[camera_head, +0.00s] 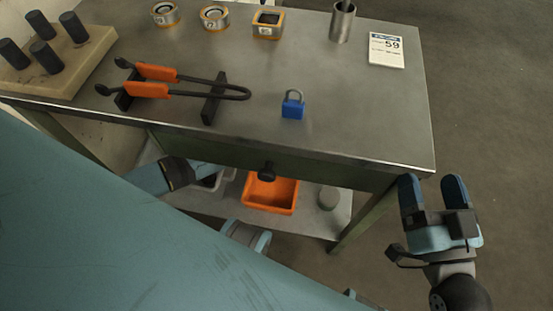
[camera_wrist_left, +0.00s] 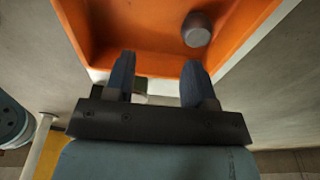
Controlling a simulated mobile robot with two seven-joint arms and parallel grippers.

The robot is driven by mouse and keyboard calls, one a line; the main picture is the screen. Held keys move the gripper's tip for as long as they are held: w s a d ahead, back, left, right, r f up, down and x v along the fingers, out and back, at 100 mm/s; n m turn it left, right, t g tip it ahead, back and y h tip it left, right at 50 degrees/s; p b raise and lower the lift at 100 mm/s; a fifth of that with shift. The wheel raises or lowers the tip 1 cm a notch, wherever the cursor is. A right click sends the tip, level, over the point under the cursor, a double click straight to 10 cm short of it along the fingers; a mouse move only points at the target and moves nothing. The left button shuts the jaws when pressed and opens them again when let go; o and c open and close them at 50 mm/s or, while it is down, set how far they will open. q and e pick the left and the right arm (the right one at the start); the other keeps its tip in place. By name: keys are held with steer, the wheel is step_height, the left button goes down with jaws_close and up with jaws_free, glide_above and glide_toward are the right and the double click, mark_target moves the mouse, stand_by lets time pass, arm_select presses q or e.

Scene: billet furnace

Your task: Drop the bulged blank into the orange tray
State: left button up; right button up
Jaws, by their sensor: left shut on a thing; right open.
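The orange tray (camera_head: 270,193) stands on the lower shelf under the table. It fills the upper part of the left wrist view (camera_wrist_left: 85,25). A grey cylinder (camera_wrist_left: 197,30) is in the tray, just beyond one fingertip of my left gripper (camera_wrist_left: 158,72). I cannot tell if it is the bulged blank. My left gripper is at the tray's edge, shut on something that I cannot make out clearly. My right gripper (camera_head: 433,190) is open and empty, off the table's front right corner.
The steel table (camera_head: 340,110) holds tongs (camera_head: 155,82), a blue padlock (camera_head: 293,105), several numbered rings, a metal cup (camera_head: 342,22) and a card (camera_head: 386,50). A grey round object (camera_head: 329,198) is right of the tray.

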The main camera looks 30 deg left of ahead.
arm_select(q)
step_height(320, 180, down, 4)
steer(key=b, duration=0.3)
steer(key=shift+r, duration=0.1)
steer(key=shift+f+b, duration=0.55)
steer(key=shift+b, duration=0.35)
arm_select(e)
step_height(320, 180, down, 6)
steer(key=n+g, duration=0.1)
steer(key=g, duration=0.1)
steer(key=shift+w+f, duration=0.2)
steer(key=shift+w, duration=0.1)
arm_select(q)
steer(key=o, duration=1.3)
